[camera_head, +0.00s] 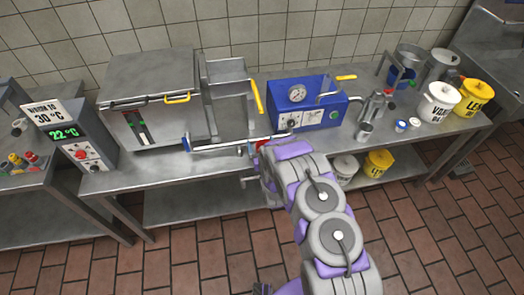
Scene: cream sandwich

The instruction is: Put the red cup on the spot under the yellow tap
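A small patch of red (262,144) shows on the table's front part, right beside the end of my arm. It may be the red cup, but my arm hides most of it. A yellow lever (257,96) sticks out from the right side of the big steel machine, above the table. Another yellow handle (346,77) tops a spout on the blue machine (290,112). I cannot tell which is the tap. My gripper (262,162) is at the table's front edge, mostly hidden behind my wrist. Its fingers cannot be made out.
The big steel machine (150,85) fills the left of the table. A steel cup (364,131), steel jug (375,106), small jars (401,126) and labelled buckets (437,102) stand at right. A display box (72,135) stands left.

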